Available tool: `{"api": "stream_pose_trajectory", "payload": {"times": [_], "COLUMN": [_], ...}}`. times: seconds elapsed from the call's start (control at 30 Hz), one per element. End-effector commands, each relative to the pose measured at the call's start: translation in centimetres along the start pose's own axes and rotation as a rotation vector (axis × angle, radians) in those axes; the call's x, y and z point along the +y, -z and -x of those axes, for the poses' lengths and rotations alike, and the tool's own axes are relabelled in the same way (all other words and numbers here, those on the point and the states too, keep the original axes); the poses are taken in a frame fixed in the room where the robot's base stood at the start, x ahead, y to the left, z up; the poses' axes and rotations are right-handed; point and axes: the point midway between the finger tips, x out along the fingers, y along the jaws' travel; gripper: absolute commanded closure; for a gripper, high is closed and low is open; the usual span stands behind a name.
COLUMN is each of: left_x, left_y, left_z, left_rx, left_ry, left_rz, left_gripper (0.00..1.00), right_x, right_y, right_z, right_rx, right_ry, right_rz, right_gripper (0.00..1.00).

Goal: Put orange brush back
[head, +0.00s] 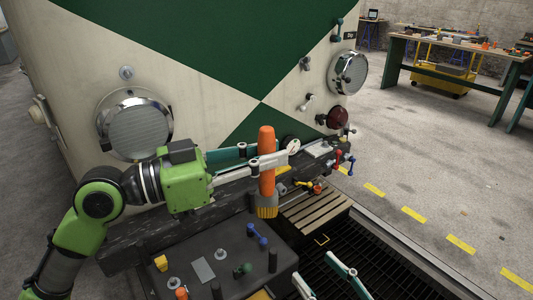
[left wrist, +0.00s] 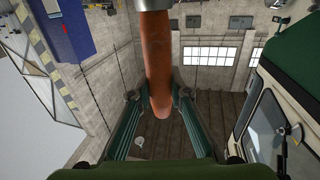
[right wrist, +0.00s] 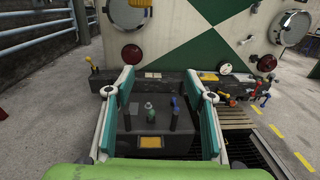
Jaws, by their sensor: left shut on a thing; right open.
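The orange brush (head: 266,138) hangs upright in the head view, handle up and yellowish bristles down. My left gripper (head: 266,162) is shut around its handle. The handle also shows between the fingers in the left wrist view (left wrist: 160,65). The brush appears to be above the far right edge of a dark grey worktop (head: 205,250); its exact height is hard to tell. My right gripper (head: 314,268) is at the lower edge of the head view, partly cut off. It is open and empty; the right wrist view shows its fingers spread before the worktop (right wrist: 140,124).
The tram front (head: 85,60) rises behind. A wooden slatted platform (head: 312,210) and dark grating lie to the right.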

Motion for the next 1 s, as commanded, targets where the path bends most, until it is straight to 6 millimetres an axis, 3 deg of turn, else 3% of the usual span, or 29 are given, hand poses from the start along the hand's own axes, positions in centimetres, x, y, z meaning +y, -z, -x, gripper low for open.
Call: {"api": "stream_pose_trajectory", "payload": {"times": [0.37,0.63,0.8,1.0], "left_x": [0.0,0.0,0.0,0.0], "left_y": [0.0,0.0,-2.6,-4.1], "left_z": [0.0,0.0,0.0,0.0], "left_rx": [0.001,0.001,0.000,0.001], "left_ry": [0.000,0.000,0.000,0.000], "left_rz": [0.000,0.000,0.000,0.000], "left_gripper": [1.00,1.00,1.00,1.00], "right_x": [-2.6,-5.2,-5.5,-5.8], "right_y": [1.5,2.7,4.9,6.3], "right_z": [4.2,8.4,8.0,7.6], "right_rx": [0.005,0.003,-0.005,-0.009], "right_ry": [0.287,0.575,0.573,0.573], "right_rz": [-0.006,-0.002,0.002,-0.002], "right_gripper": [0.51,0.51,0.51,0.51]}}
